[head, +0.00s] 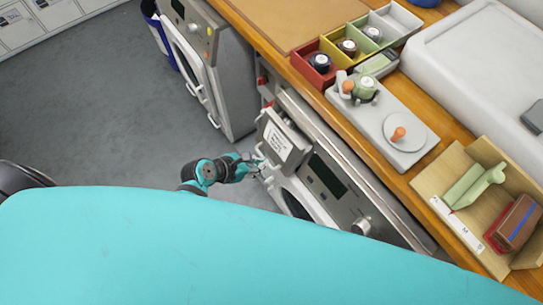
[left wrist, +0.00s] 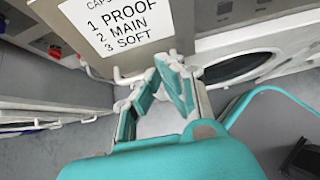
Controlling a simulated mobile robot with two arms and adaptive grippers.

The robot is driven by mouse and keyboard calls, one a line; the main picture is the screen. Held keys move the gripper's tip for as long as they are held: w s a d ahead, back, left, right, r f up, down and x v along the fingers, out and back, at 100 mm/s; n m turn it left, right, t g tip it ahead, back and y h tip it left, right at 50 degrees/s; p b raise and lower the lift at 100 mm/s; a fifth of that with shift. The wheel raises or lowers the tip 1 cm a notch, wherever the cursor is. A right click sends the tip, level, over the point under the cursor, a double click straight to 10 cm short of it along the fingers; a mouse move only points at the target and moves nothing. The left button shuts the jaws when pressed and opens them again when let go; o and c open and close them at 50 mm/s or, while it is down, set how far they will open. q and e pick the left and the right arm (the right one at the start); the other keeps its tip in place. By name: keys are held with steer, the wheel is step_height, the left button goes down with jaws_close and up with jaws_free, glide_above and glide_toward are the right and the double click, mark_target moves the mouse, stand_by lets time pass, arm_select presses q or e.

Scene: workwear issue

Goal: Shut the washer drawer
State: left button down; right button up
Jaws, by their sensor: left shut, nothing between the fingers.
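The washer (head: 327,176) stands under the wooden counter, with a control panel, a knob and a round door. Its drawer (head: 284,142) juts out from the upper left of the front, so it stands open. A label listing proof, main and soft is on the drawer, and the drawer (left wrist: 103,58) fills the upper left of the left wrist view. My left gripper (head: 258,167) is shut and empty, just below and in front of the drawer; its fingers (left wrist: 160,72) show below the label. I cannot tell whether they touch the drawer. My right gripper is not in view.
Another machine (head: 203,62) stands further left, beside a blue bin (head: 160,35). The counter holds a grey plate (head: 383,128) with orange knobs, colored boxes (head: 345,45) and a wooden stand (head: 440,185). Grey floor (head: 100,110) is clear on the left.

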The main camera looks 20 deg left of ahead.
mark_target(282, 150)
arm_select(q)
steer(key=w+d+f, duration=0.2)
steer(key=w, duration=0.1)
steer(key=shift+w+d, duration=0.25)
steer(key=shift+d, duration=0.15)
steer(key=shift+w+d+f, duration=0.1)
steer(key=shift+w, duration=0.1)
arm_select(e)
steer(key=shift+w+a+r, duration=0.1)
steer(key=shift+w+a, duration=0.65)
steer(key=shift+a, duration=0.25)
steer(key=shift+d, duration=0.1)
arm_select(q)
steer(key=shift+w+d, duration=0.2)
steer(key=w+d, duration=0.1)
steer(key=w+d+p, duration=0.1)
steer(key=w, duration=0.1)
steer(key=shift+w+d, duration=0.2)
steer(key=shift+d, duration=0.15)
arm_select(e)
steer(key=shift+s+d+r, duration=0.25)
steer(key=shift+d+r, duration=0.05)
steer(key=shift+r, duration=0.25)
arm_select(q)
steer(key=shift+r, duration=0.2)
